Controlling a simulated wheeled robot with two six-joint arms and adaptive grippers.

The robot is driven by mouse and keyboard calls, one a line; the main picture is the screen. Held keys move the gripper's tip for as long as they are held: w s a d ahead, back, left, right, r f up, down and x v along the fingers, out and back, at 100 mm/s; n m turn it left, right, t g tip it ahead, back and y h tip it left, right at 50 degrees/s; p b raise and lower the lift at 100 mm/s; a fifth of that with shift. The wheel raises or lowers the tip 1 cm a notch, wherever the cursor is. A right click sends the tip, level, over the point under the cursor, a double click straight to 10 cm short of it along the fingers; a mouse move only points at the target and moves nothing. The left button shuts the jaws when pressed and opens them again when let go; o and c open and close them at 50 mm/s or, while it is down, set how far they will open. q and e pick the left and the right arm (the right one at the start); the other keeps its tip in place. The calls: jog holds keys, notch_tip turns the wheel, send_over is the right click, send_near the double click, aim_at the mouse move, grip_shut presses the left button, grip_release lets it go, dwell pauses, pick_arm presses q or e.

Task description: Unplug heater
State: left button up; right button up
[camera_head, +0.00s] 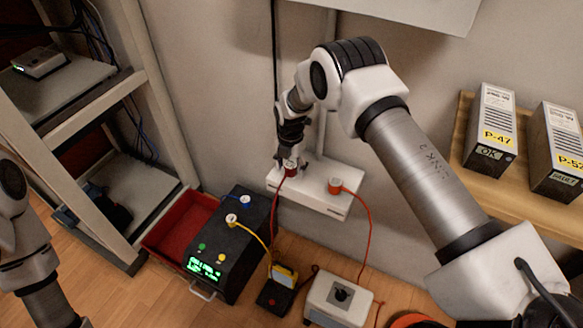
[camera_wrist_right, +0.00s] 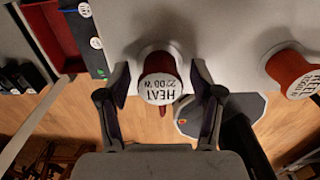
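A dark red plug marked "HEAT 2200 W" (camera_wrist_right: 160,82) sits in the white socket strip (camera_head: 320,207) on the wall; it also shows in the head view (camera_head: 291,167). My right gripper (camera_wrist_right: 160,90) is open, with one finger on each side of the plug and a small gap to each. In the head view the right gripper (camera_head: 288,158) is at the strip's left end and partly covers the plug. A dark red cord hangs from the plug to the floor. The heater itself cannot be made out for certain. My left arm is at the left edge; its gripper is out of view.
An orange-red plug (camera_head: 337,186) sits right of the heater plug, also in the right wrist view (camera_wrist_right: 292,73). Below are a black unit with a green display (camera_head: 232,245), a red tray (camera_head: 178,228) and a white box (camera_head: 339,303). A wooden shelf (camera_head: 520,178) holds labelled boxes.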

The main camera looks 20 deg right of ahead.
aim_at(291, 164)
grip_shut()
jog(key=shift+r, duration=0.15)
jog(key=shift+r+p, duration=2.1)
jog(key=shift+r, duration=0.8)
